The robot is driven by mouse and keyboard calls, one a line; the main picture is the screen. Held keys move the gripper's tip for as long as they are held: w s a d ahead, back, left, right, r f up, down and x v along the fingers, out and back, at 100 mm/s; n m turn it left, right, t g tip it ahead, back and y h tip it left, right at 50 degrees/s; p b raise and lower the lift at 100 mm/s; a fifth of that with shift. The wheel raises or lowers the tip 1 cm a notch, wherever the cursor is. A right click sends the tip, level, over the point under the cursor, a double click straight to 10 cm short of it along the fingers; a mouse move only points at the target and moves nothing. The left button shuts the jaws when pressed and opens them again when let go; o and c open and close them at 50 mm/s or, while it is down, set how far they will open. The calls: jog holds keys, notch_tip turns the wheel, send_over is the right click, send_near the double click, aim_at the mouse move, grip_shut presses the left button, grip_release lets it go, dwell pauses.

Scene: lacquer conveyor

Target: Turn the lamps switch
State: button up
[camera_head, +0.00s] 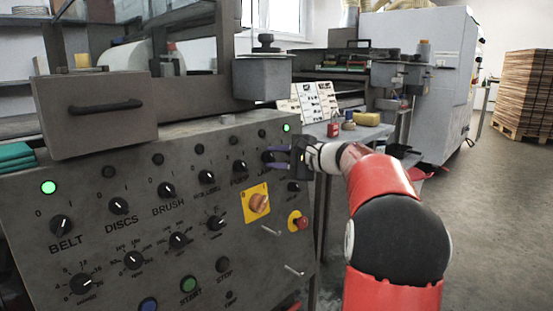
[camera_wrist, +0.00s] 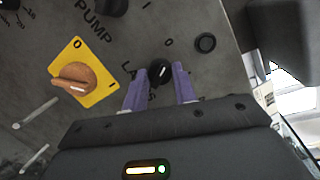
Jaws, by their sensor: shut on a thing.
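The lamps switch is a small black rotary knob (camera_wrist: 160,71) with a white pointer mark, on the grey control panel (camera_head: 90,235). In the wrist view it sits between the two purple fingers of my gripper (camera_wrist: 160,88), which is shut on it. The "LAMPS" lettering is mostly hidden by the left finger. In the head view my gripper (camera_head: 277,157) reaches the panel's upper right, and its fingers largely cover the knob. A dark round indicator (camera_wrist: 205,43) is above and right of the knob in the wrist view and looks unlit.
The pump knob (camera_head: 238,167) is just left. Metal pegs (camera_head: 294,270) stick out low on the panel. Green lights glow at far left (camera_head: 48,187) and upper right (camera_head: 286,127).

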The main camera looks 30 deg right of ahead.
jog(key=o, duration=1)
jog(key=shift+c, duration=0.2)
jog(key=shift+s, duration=0.1)
jog(key=v, duration=0.7)
jog(key=shift+s+d, duration=0.2)
jog(key=shift+s, duration=0.1)
